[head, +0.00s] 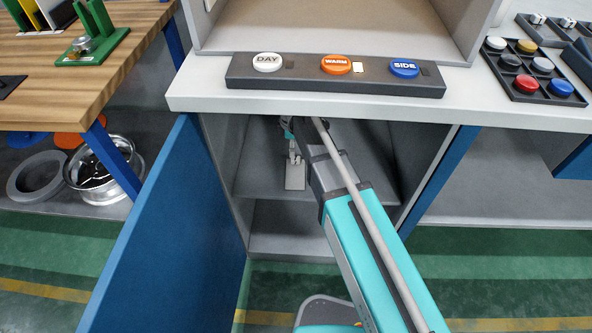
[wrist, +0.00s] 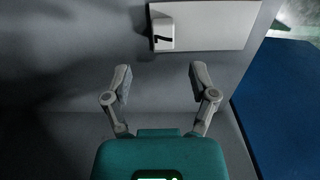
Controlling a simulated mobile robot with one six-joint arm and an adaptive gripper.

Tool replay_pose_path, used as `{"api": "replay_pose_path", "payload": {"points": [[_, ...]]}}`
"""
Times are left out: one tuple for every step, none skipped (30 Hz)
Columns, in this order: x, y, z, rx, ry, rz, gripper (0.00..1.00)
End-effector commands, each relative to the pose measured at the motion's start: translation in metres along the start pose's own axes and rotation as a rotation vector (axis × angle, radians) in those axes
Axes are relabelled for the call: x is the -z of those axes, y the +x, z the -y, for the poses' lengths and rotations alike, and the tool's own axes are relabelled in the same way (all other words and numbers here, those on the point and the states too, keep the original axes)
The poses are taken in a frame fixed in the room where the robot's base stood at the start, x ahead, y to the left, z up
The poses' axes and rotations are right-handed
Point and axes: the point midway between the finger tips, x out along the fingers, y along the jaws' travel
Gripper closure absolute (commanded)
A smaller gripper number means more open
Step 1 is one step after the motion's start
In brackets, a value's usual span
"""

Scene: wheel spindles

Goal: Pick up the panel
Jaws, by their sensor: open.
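The panel is a flat pale grey plate (wrist: 215,25) at the top of the wrist view, with a small white tab bearing a dark mark (wrist: 162,34) at its left end. In the head view a pale piece that looks like the same panel (head: 295,178) lies inside the open cabinet, left of my arm. My gripper (wrist: 159,78) is open and empty, its two fingers spread. The panel lies beyond the fingertips, apart from them. In the head view the gripper is mostly hidden inside the cabinet behind my arm and the counter edge.
Cabinet walls close in around my arm. The blue cabinet door (head: 150,235) stands open on the left; blue also fills the right of the wrist view (wrist: 285,95). The counter (head: 200,92) overhangs above, carrying a button bar (head: 300,84). A wooden table (head: 130,45) stands left.

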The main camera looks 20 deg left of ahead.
Motion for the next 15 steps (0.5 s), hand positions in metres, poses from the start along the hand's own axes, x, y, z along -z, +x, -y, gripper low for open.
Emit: {"api": "replay_pose_path", "payload": {"points": [[0.000,0.001,0.000,0.000,0.000,0.000,0.26],[0.000,0.002,0.000,0.000,0.000,0.000,0.26],[0.000,0.004,0.000,0.000,0.000,0.000,0.26],[0.000,0.005,0.001,0.000,0.000,0.000,0.26],[0.001,0.006,0.001,0.000,-0.001,0.000,0.26],[0.001,0.009,0.001,0.000,-0.001,0.000,0.26],[0.001,0.011,0.001,0.000,-0.001,0.000,0.26],[0.001,0.013,0.001,0.000,-0.001,0.000,0.26],[0.001,0.016,0.002,0.000,-0.001,0.000,0.26],[0.001,0.018,0.002,0.000,-0.001,0.000,0.26],[0.002,0.021,0.002,0.000,-0.001,0.000,0.26],[0.002,0.024,0.003,0.000,-0.001,0.000,0.26],[0.002,0.027,0.003,0.000,-0.001,0.000,0.26],[0.002,0.029,0.003,0.000,-0.001,0.000,0.26],[0.002,0.032,0.004,0.000,-0.001,0.000,0.26]]}}
